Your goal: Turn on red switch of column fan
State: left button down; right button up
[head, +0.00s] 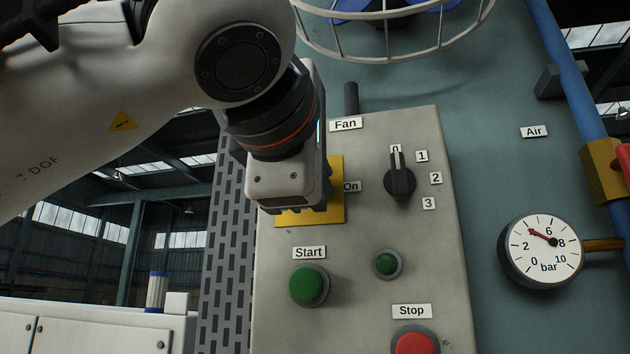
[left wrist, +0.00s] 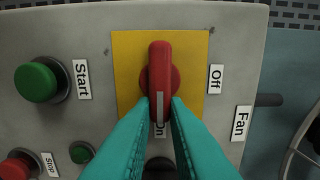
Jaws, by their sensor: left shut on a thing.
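The red switch (left wrist: 160,62) sits on a yellow plate (left wrist: 128,45) on the grey control panel. The plate also shows in the head view (head: 337,205), where my left gripper hides the switch. In the left wrist view, the handle's white mark points down to the "On" label, partly covered by my fingers. The "Off" label (left wrist: 215,79) is to the right of the handle. The teal fingers of my left gripper (left wrist: 161,102) are shut on the handle's marked end. My right gripper is not in view.
The panel (head: 350,235) also carries a black rotary selector (head: 399,182), a green Start button (head: 307,284), a green lamp or button (head: 386,264) and a red Stop button (head: 415,343). A pressure gauge (head: 541,250) is at right. The caged fan (head: 400,28) is above.

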pick_arm(q)
jog(key=shift+d+f, duration=0.1)
jog(key=shift+f, duration=0.05)
jog(key=c, duration=1.4)
grip_release()
jog(key=shift+s, duration=0.1)
jog(key=shift+c, duration=0.2)
jog(key=shift+s, duration=0.1)
jog(key=b+v, duration=0.4)
jog(key=v, duration=0.8)
jog(key=shift+b, duration=0.35)
